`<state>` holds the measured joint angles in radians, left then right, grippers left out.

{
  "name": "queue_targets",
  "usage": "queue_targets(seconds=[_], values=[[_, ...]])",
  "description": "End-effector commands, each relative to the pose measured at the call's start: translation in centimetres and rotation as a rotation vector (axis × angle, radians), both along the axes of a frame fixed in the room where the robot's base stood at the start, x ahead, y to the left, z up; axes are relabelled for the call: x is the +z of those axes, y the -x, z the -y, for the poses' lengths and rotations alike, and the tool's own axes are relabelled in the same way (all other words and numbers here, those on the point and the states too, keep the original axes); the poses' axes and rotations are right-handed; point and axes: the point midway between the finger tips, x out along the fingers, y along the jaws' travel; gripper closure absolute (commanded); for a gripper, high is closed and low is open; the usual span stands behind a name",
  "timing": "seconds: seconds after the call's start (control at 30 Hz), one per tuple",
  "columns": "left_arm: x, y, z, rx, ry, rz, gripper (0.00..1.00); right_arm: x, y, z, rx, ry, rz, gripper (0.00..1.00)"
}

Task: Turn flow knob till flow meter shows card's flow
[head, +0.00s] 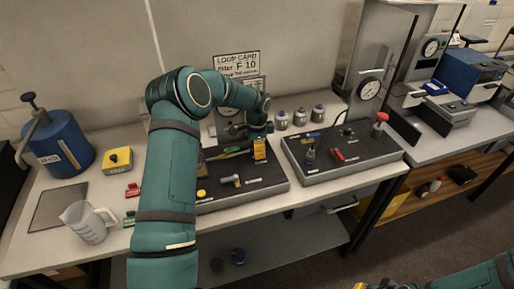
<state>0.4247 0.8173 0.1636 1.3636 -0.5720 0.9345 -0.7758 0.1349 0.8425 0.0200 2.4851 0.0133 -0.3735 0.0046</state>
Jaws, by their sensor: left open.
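The loop card (237,65) stands upright against the wall, above the left dark panel (240,187). My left gripper (238,131) is open, low in front of this meter at the back of the panel. I cannot make out the flow knob there or whether the gripper touches anything. My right gripper (382,285) is only partly seen at the bottom edge.
A second panel (342,153) with a gauge (369,88) and a red knob stands to the right. Several metal canisters (299,116) stand behind. A blue tank (61,143), yellow box (117,159) and clear jug (87,220) are on the left.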

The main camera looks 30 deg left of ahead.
Motion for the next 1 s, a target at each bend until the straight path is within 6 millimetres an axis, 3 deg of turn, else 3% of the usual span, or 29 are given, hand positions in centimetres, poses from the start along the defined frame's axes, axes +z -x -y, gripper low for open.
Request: queue_targets(seconds=[0.17,0.6,0.8,1.0], values=[[1.7,-0.1,-0.1,0.000,-0.001,0.003,0.36,0.0,0.0,0.0,0.000,0.000,0.000,1.00],[10.1,-0.1,0.0,-0.001,-0.001,0.004,0.36,0.0,0.0,0.0,0.000,0.000,0.000,1.00],[11.7,0.0,0.0,0.000,0.001,0.001,0.36,0.0,0.0,0.0,0.000,0.000,0.000,1.00],[12.0,0.0,0.0,0.000,0.001,0.001,0.36,0.0,0.0,0.0,0.000,0.000,0.000,1.00]])
